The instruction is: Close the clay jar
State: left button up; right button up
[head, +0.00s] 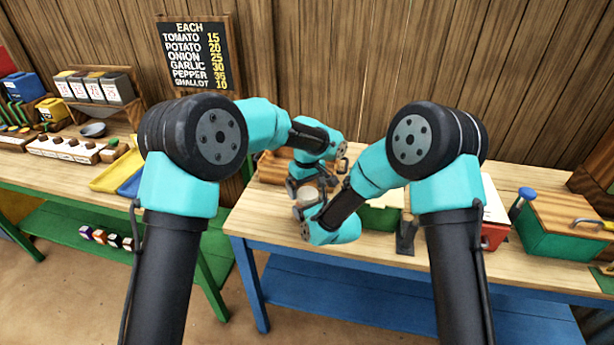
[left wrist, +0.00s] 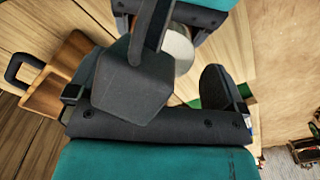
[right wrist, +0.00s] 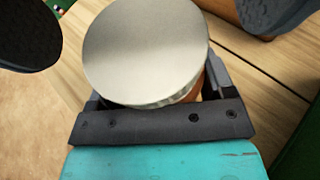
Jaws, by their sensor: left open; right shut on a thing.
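The clay jar shows as an orange-brown strip of wall in the right wrist view (right wrist: 203,92), under a round pale grey metal lid (right wrist: 146,50). The lid covers the jar's mouth from this angle; I cannot tell whether it is fully seated. In the head view the lid (head: 306,194) is a small pale disc between both hands, and it is partly hidden in the left wrist view (left wrist: 179,48). My right gripper (right wrist: 155,95) is shut on the jar. My left gripper (head: 302,184) is open, close beside the lid, with its fingers apart.
A green box with a wooden top (head: 565,225) stands at the right of the blue-framed table (head: 265,225). A price board (head: 198,57) hangs behind. Trays and boxes fill the left bench.

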pick_arm(q)
jog(key=shift+f, duration=0.7)
jog(key=shift+c, duration=0.3)
jog(key=c, duration=1)
jog(key=o, duration=1)
jog(key=shift+r, duration=2.3)
